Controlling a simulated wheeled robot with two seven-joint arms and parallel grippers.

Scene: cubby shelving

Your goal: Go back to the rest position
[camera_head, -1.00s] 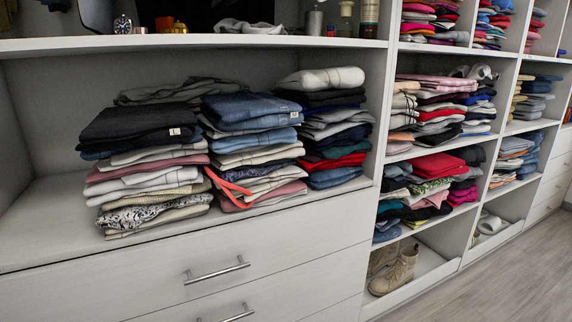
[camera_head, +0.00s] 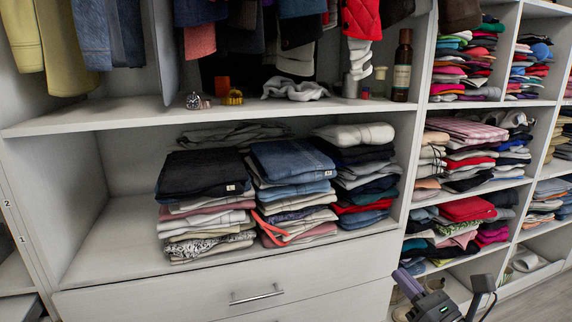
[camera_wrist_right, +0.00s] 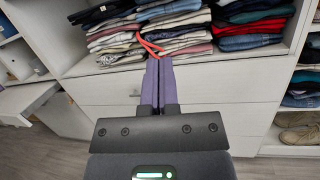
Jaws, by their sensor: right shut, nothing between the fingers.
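My right gripper (camera_head: 403,276) shows at the bottom of the head view, right of the drawers, its purple fingers pointing up and left. In the right wrist view its fingers (camera_wrist_right: 157,64) lie together, shut and empty. They stand in front of the drawer unit (camera_wrist_right: 100,90), below the folded clothes (camera_wrist_right: 140,20). No garment is between them. My left gripper does not show in any view.
A shelf (camera_head: 120,255) holds several piles of folded clothes (camera_head: 292,180). Above, another shelf (camera_head: 130,118) carries a bottle (camera_head: 402,66) and a crumpled grey cloth (camera_head: 295,88) below hanging clothes. Drawers (camera_head: 150,300) are shut. Cubbies with clothes and shoes stand to the right.

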